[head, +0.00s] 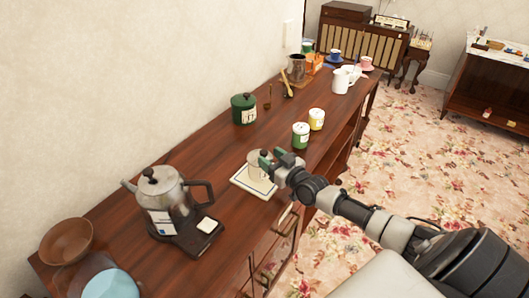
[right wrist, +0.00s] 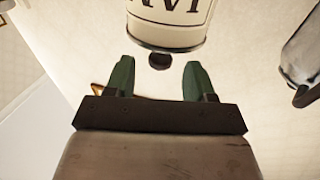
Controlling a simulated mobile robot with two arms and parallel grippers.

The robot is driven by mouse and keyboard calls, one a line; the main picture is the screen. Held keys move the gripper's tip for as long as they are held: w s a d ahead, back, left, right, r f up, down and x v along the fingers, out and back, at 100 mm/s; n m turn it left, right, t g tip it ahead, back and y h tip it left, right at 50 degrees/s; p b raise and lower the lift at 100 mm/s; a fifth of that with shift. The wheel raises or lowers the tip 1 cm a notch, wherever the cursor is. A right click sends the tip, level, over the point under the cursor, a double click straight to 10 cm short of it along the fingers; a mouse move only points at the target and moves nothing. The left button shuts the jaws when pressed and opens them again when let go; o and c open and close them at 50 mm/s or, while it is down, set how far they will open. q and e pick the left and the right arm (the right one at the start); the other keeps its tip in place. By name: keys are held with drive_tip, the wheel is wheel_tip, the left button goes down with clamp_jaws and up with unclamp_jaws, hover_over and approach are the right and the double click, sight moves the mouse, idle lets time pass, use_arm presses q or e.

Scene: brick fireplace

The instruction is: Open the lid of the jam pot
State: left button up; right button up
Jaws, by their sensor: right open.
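The jam pot (head: 257,169) is a small pale pot on a white framed board (head: 252,185) at the sideboard's front edge. My gripper partly hides it in the head view. In the right wrist view the cream jam pot (right wrist: 170,20) shows upside down with part of its dark lettering, and its dark round lid knob (right wrist: 159,61). My right gripper (head: 270,157) is open at the pot's top. Its green fingers (right wrist: 158,72) stand on either side of the knob, with visible gaps. The lid looks seated on the pot. My left gripper is not in view.
The wooden sideboard (head: 205,160) runs along the wall. A metal kettle (head: 168,190) stands left of the pot. A green canister (head: 243,108), a green-labelled jar (head: 300,135) and a yellow-labelled jar (head: 316,119) stand beyond it. Bare wood lies between the kettle and canister.

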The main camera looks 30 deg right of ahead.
sight(267, 155)
drive_tip(key=shift+w+a, duration=0.2)
drive_tip(key=shift+w, duration=1.4)
drive_tip(key=shift+c, duration=0.4)
clamp_jaws()
